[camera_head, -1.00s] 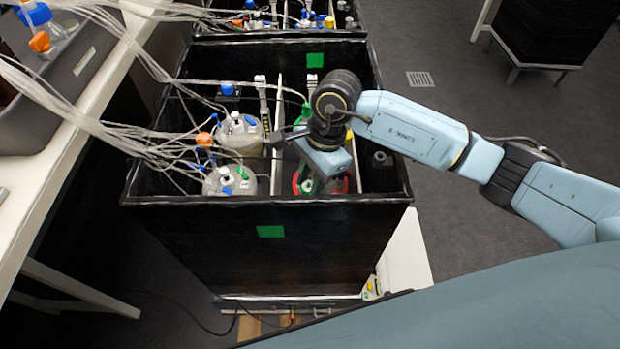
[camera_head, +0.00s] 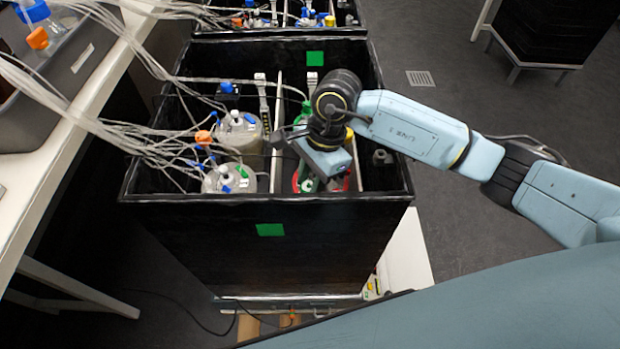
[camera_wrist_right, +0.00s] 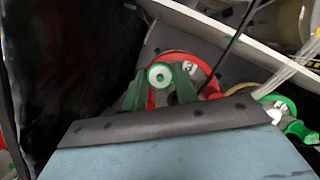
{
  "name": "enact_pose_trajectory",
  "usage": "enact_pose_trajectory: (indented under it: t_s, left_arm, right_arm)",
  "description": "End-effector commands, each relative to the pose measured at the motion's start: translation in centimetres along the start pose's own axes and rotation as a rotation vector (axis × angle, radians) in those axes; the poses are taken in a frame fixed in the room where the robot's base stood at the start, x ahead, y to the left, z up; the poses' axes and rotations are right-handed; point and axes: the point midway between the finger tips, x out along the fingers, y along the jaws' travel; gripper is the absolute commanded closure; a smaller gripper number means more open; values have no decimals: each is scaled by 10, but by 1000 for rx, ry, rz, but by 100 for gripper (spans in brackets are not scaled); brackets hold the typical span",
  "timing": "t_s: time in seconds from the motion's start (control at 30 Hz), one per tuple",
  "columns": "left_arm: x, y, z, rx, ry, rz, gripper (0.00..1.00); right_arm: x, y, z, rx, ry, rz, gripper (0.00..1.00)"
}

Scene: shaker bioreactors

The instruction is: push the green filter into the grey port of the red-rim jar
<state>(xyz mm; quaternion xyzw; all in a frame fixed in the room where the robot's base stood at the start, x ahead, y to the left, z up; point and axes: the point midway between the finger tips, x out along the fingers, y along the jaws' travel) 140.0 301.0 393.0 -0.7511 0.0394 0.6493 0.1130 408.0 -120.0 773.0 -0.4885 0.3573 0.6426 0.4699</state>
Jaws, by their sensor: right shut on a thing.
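My right gripper (camera_wrist_right: 160,88) reaches down into the black box and is shut on the green filter (camera_wrist_right: 159,75), a round green piece with a white centre, between its green fingers in the right wrist view. The red-rim jar (camera_wrist_right: 192,58) lies directly behind and below the filter, its red rim showing around the fingers. In the head view the red rim (camera_head: 296,182) shows beside my right gripper (camera_head: 308,184). The grey port is hidden or too small to tell, so I cannot tell whether the filter touches it. My left gripper is out of view.
The black box (camera_head: 215,240) has tall walls around the jars. A light divider (camera_head: 277,165) runs left of my gripper. Jars with blue and orange caps (camera_head: 222,180) and many clear tubes fill the left side. Another green-rim jar (camera_wrist_right: 277,105) is right in the wrist view.

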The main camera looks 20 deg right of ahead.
Motion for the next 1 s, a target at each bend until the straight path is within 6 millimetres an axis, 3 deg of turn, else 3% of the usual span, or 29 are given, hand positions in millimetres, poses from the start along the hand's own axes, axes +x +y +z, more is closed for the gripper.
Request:
enact_pose_trajectory:
  t_s: [0.63, 0.67, 0.7, 0.83, 1.0]
  left_arm:
    - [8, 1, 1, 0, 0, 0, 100]
    - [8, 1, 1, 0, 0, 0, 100]
    - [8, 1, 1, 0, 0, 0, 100]
    - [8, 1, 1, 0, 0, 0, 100]
    - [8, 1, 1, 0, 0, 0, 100]
  right_arm:
    - [7, 0, -2, 1, 0, 0, 95]
    - [7, 0, -2, 1, 0, 0, 69]
    - [7, 0, -2, 1, 0, 0, 64]
    - [7, 0, -2, 1, 0, 0, 46]
    - [7, 0, -2, 0, 0, 0, 46]
